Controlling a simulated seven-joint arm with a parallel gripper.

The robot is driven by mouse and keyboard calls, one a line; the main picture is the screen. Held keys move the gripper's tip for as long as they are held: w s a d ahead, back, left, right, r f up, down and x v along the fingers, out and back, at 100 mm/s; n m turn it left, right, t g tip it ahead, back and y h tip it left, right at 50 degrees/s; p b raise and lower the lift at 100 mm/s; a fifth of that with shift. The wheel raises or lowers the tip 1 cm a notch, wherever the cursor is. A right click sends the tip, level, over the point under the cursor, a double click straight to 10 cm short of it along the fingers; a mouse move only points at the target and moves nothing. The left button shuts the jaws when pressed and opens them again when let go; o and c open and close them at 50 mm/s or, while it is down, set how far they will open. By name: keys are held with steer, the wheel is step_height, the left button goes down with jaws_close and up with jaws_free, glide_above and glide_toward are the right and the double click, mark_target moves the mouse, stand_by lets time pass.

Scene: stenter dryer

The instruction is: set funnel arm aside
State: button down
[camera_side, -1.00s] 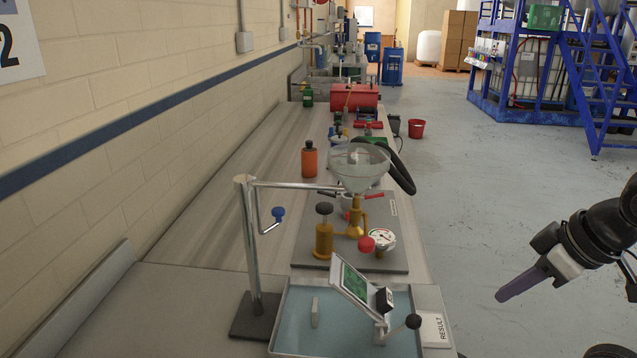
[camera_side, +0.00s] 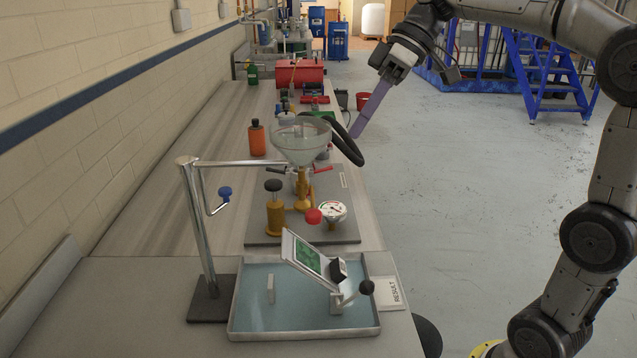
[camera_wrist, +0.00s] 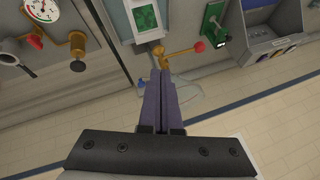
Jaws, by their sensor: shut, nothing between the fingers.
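The funnel arm is a thin metal rod (camera_side: 245,164) running right from an upright chrome post (camera_side: 200,225) on a dark base. At its end is a clear glass funnel (camera_side: 303,145) over a brass fitting. In the wrist view the fingers (camera_wrist: 165,72) are together and empty. A pale glassy shape shows partly behind them; I cannot tell if it is the funnel.
A tray (camera_side: 235,300) with a tilted green-screen device (camera_side: 305,256) stands in front. A gauge (camera_side: 332,211) and brass valves are on a grey plate (camera_side: 350,225) under the funnel. A black hose (camera_side: 350,150) curves behind. An orange bottle (camera_side: 257,139) stands at left. Bench left of it is clear.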

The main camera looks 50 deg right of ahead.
steer(key=w+d+f+m, duration=0.1)
steer(key=w+d+f, duration=0.1)
steer(key=w+d, duration=0.1)
steer(key=shift+w+d+f, duration=0.35)
steer(key=shift+d, duration=0.4)
steer(key=a+f, duration=0.8)
steer(key=a, duration=0.1)
steer(key=shift+w+a, duration=0.25)
steer(key=shift+w, duration=0.2)
